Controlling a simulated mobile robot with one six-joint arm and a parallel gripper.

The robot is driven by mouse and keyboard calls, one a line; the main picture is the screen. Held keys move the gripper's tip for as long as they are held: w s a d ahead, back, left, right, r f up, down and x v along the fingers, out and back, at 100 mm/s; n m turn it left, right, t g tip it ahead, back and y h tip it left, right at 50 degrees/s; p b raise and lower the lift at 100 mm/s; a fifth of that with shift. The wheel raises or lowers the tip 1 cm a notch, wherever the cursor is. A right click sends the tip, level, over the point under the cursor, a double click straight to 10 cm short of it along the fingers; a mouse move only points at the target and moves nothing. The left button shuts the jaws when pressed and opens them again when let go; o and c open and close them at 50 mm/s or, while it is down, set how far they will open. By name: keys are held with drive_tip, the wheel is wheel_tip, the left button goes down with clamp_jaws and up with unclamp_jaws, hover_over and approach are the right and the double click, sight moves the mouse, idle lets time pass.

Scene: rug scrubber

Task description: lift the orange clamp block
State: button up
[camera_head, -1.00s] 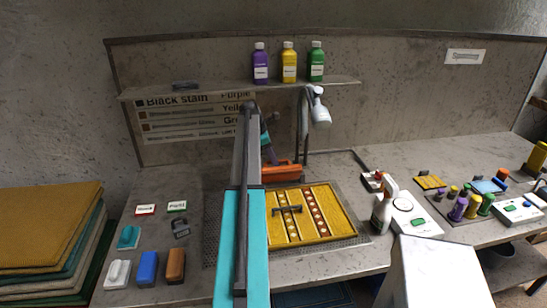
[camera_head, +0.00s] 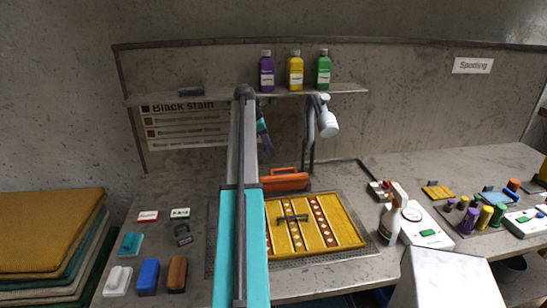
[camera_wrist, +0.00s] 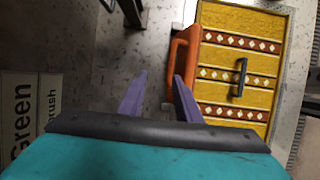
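The orange clamp block (camera_head: 285,181), with a handle-like loop on top, sits behind the yellow patterned rug (camera_head: 343,236) on the bench in the head view. In the wrist view the clamp block (camera_wrist: 186,62) lies beside the left edge of the rug (camera_wrist: 262,28). My gripper (camera_wrist: 157,82) has two purple fingers spread apart with nothing between them. The right fingertip overlaps the block's near side in the picture, and most of the block is right of the gap. In the head view my gripper (camera_head: 264,145) hangs above and left of the block, partly hidden by my arm.
A dark handle (camera_head: 292,218) lies on the rug. A lamp-like white head (camera_head: 327,122) on a dark post stands behind the block. A spray bottle (camera_head: 390,222) stands to the right. A shelf (camera_head: 345,88) with purple, yellow and green bottles is above.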

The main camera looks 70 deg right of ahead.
drive_tip(key=shift+b+v, duration=0.35)
drive_tip(key=shift+v, duration=1.55)
drive_tip(key=shift+s+a, duration=0.1)
drive_tip(key=shift+a, duration=0.05)
